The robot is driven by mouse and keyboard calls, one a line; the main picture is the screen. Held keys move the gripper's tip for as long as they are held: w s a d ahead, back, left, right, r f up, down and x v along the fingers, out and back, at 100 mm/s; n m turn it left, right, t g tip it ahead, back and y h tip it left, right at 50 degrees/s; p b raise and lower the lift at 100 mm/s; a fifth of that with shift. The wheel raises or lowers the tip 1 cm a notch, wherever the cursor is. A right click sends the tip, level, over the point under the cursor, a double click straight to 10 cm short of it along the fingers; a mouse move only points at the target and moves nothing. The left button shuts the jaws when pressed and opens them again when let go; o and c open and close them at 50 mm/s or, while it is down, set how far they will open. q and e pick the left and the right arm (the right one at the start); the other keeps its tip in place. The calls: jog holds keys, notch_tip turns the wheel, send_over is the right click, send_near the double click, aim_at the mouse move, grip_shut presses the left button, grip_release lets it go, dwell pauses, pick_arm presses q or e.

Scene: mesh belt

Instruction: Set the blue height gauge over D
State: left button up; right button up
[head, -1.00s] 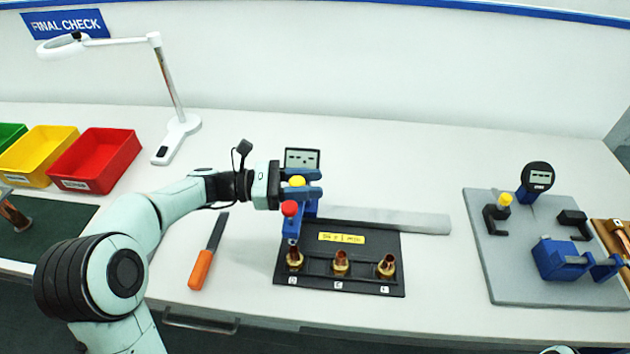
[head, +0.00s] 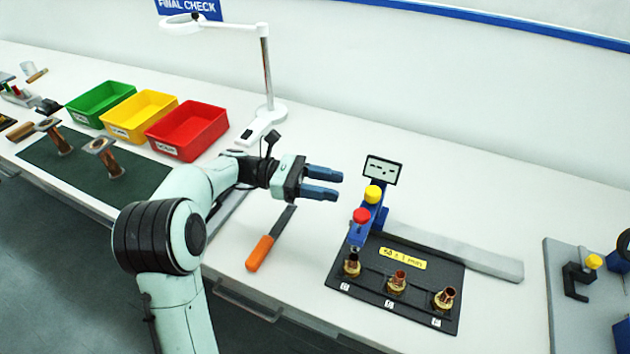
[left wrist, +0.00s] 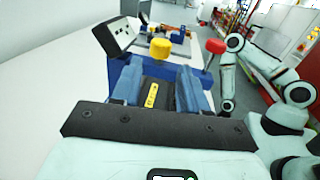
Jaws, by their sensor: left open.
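The blue height gauge (head: 367,218) has a grey display (head: 382,170), a yellow knob (head: 373,194) and a red knob (head: 361,215). It stands upright at the left end of the black plate (head: 405,314), its front end over the leftmost copper fitting (head: 351,266). The label (head: 345,287) before that fitting is too small to read surely. My left gripper (head: 338,185) is open and empty, left of the gauge and apart from it. In the left wrist view the gauge's blue body shows beyond the open fingers (left wrist: 160,88). My right gripper is not seen.
Two more fittings (head: 397,282) (head: 445,298) stand on the plate. A grey bar (head: 460,254) lies behind it. An orange-handled tool (head: 261,253) lies to the left. Red (head: 187,130), yellow and green bins and a lamp (head: 268,115) stand farther left. A grey board (head: 562,310) is at right.

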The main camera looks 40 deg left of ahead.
pick_arm(q)
jog(key=shift+v, duration=1.4)
